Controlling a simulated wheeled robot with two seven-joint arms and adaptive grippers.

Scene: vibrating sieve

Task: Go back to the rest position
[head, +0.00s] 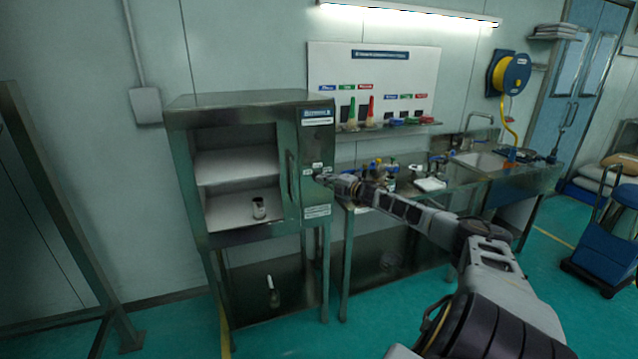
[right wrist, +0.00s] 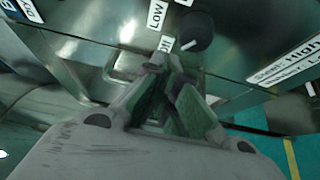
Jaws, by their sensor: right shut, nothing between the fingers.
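My right gripper (head: 322,179) reaches in from the right in the head view, with its tip close to the control panel of the steel sieve cabinet (head: 250,101). In the right wrist view my right gripper (right wrist: 165,72) is shut and empty. Its fingertips are by a black knob (right wrist: 193,32) and white labels, one reading "Low" (right wrist: 157,14). Whether the tips touch the panel I cannot tell. The cabinet's front is open, and a small metal cup (head: 259,208) stands inside on its floor. My left gripper is not in view.
A steel bench (head: 440,198) with a sink (head: 482,160) and several bottles stands right of the cabinet, under my right forearm. A small bottle (head: 273,292) stands on the shelf below the cabinet. A blue cart (head: 600,245) is at far right. The green floor in front looks clear.

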